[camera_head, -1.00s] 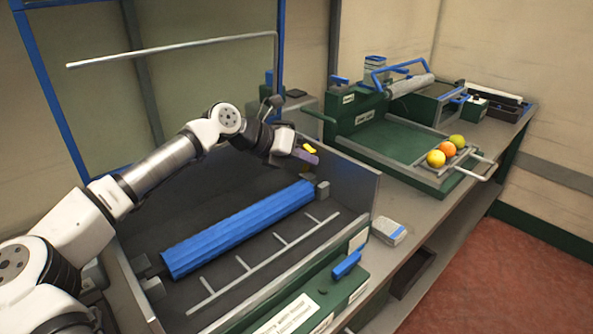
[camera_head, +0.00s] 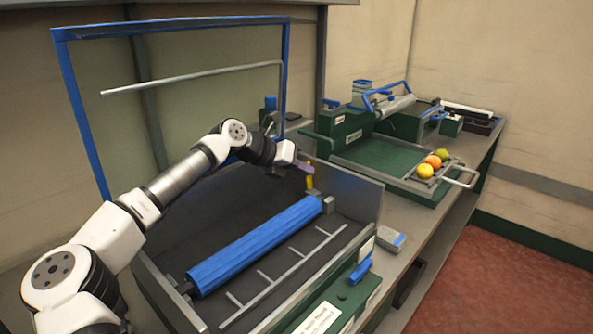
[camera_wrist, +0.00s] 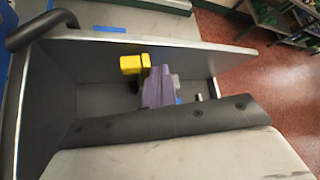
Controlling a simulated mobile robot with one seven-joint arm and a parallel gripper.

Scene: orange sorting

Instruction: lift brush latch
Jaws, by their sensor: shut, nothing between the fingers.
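The brush (camera_head: 255,245) is a long blue ridged roller lying across the dark open tray (camera_head: 365,197). A small yellow piece (camera_head: 310,186), which may be the brush latch, stands near the brush's far end and the tray's back wall. In the wrist view a yellow block (camera_wrist: 133,64) shows just left of my fingers. My gripper (camera_head: 303,167) has purple-grey fingers and is shut and empty. It is right by the yellow piece, at its upper end; I cannot tell whether they touch. The closed fingers (camera_wrist: 158,88) also show in the wrist view.
A grey rail with short bars (camera_head: 290,275) lies in front of the brush. A blue handle (camera_head: 361,270) is on the tray's green front. A blue frame (camera_head: 75,110) with a grey bar rises behind my arm. Several fruits (camera_head: 433,162) sit on the green machine at right.

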